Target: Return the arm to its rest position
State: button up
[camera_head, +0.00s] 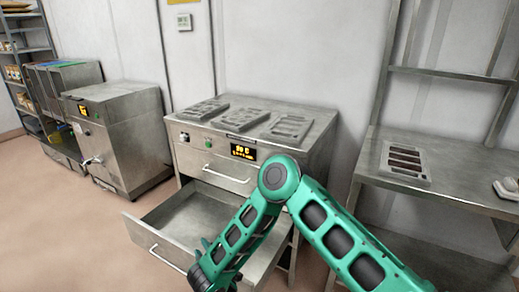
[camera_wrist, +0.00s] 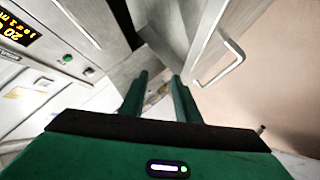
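My green arm reaches from the lower right up to its elbow and down over the open drawer (camera_head: 185,218) of the steel cabinet. My gripper (camera_head: 203,262) hangs by the drawer's front right part; its fingertips are hard to make out there. In the wrist view my gripper (camera_wrist: 161,85) shows two dark green fingers standing apart with nothing held between them. A drawer handle (camera_wrist: 222,70) lies to the right of the fingers, apart from them. The bare part of the drawer that shows in the head view looks empty.
The steel cabinet (camera_head: 325,122) has a lit display, a closed upper drawer (camera_head: 215,172) and several mould trays (camera_head: 235,118) on top. A steel table (camera_head: 450,193) at the right bears a mould with dark filling (camera_head: 405,160). A steel machine (camera_head: 125,125) stands left. Floor is clear at lower left.

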jog(key=w+d+r+m+g+h, duration=0.1)
jog(key=w+d+r+m+h, duration=0.2)
jog(key=d+r, duration=0.6)
jog(key=w+d+r+m+h, duration=0.2)
jog(key=w+d+r, duration=0.4)
jog(key=d, duration=0.5)
jog(key=s+d+r+m+g+h, duration=0.1)
jog(key=s+d+r+m, duration=0.15)
jog(key=d+r, duration=0.45)
jog(key=s+d+r+m+g+h, duration=0.1)
jog(key=s+d+r+m+g, duration=0.2)
jog(key=d, duration=0.8)
jog(key=s+d+r+m+g, duration=0.1)
jog(key=s+d+r+m, duration=0.2)
jog(key=s, duration=0.5)
jog(key=s+d+r+g, duration=0.1)
jog(key=s+d+r, duration=0.2)
jog(key=s+d, duration=0.3)
jog(key=s+d+r+m+g, duration=0.1)
jog(key=s+d+r+m, duration=0.2)
jog(key=s, duration=0.6)
jog(key=s+d+f+m+g, duration=0.1)
jog(key=s+d+m+g, duration=0.1)
jog(key=s+d, duration=0.4)
jog(key=s+d+m+g, duration=0.2)
jog(key=s+d, duration=0.4)
jog(key=s, duration=0.5)
jog(key=shift+s+f+m+y, duration=0.2)
jog(key=shift+f+m+y, duration=0.2)
jog(key=shift+m, duration=0.15)
